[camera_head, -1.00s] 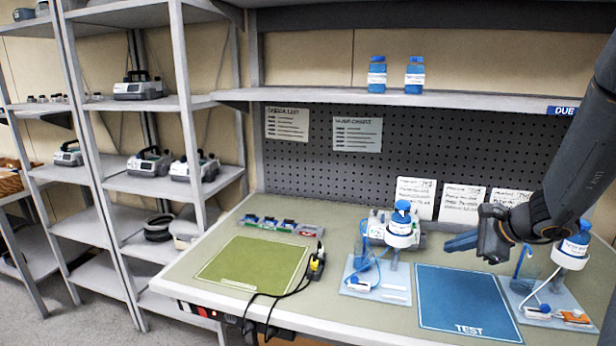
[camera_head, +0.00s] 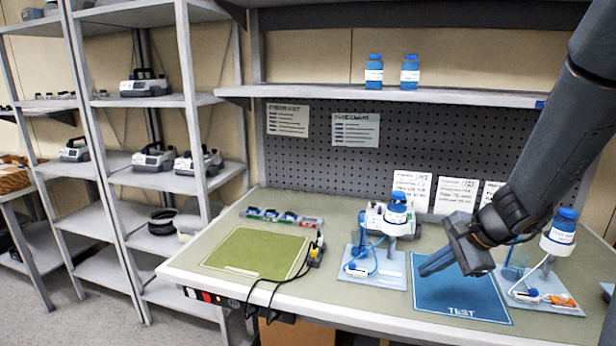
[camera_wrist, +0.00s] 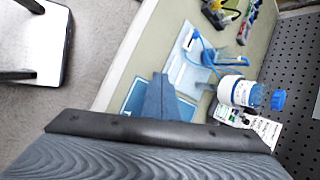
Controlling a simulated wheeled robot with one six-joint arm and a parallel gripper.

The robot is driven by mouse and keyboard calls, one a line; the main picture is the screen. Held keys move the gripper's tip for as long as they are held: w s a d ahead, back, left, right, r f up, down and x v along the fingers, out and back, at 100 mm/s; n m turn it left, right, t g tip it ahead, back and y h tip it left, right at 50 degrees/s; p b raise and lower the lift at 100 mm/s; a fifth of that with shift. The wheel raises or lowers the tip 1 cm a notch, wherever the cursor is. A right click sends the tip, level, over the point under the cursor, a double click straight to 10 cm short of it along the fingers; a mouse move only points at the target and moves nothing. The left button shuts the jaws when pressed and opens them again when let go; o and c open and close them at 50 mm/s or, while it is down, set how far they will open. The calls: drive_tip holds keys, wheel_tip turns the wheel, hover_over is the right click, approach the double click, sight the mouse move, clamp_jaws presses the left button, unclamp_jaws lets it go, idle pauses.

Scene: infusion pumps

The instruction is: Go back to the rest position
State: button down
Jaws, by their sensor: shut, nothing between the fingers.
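My gripper (camera_head: 432,267) is shut and empty. In the head view it reaches in from the right over the blue TEST mat (camera_head: 470,303), its closed fingers pointing left. In the wrist view the shut fingers (camera_wrist: 160,100) show above part of the blue mat (camera_wrist: 130,97). My arm hides part of the wall and of the right-hand stand behind it.
A stand with a blue-capped bottle (camera_head: 396,213) is left of the mat; another bottle (camera_head: 563,230) stands right of it. A green mat (camera_head: 256,253) lies at the left with a cable beside it. Shelves (camera_head: 150,100) hold pumps. Two bottles (camera_head: 374,72) stand on the upper shelf.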

drive_tip(key=s+a+f+n+g+h+b, duration=0.1)
drive_tip(key=s+a+f+n+g+h, duration=0.1)
drive_tip(key=s+a+n, duration=0.2)
drive_tip(key=s+a+f+n+g+h+b, duration=0.1)
drive_tip(key=s+a+n, duration=0.4)
drive_tip(key=s+n, duration=0.6)
drive_tip(key=shift+s+f+n+g+h+b, duration=0.3)
drive_tip(key=shift+f+n+g+h, duration=0.1)
drive_tip(key=shift+f+n+h, duration=0.25)
drive_tip(key=shift+r, duration=0.1)
idle(0.7)
